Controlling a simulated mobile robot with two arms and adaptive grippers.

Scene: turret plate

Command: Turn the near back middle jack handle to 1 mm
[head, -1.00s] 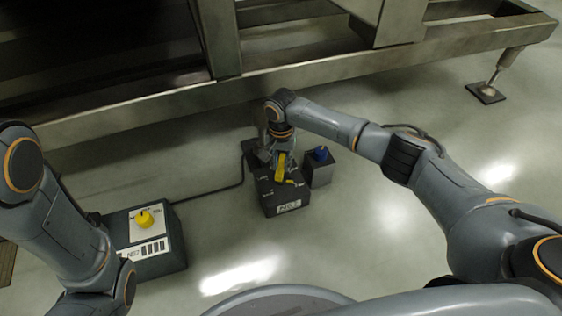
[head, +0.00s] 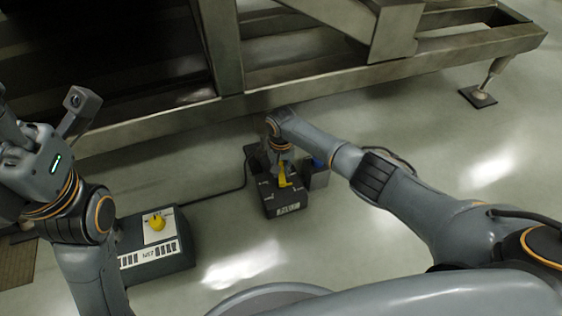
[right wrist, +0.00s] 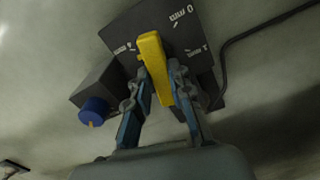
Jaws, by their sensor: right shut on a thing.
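The jack unit is a dark box (head: 287,203) on the floor below the metal frame, with a yellow handle (head: 283,178) on top. My right gripper (head: 281,165) reaches down over it and is shut on the handle. In the right wrist view the handle (right wrist: 153,62) stands between the two fingers of my right gripper (right wrist: 160,80), over a dark plate (right wrist: 190,35) with white scale marks, one reading 0 mm. The exact mark it points at is hard to tell. My left gripper (head: 45,160) is raised at the left, apart from everything; its fingertips are not clear.
A blue knob (right wrist: 93,112) sits on a small grey box (head: 319,178) right beside the jack. A larger control box (head: 150,258) with a yellow knob (head: 157,222) stands at left, its cable (head: 215,192) running to the jack. The metal frame (head: 290,85) spans behind. Floor at right is clear.

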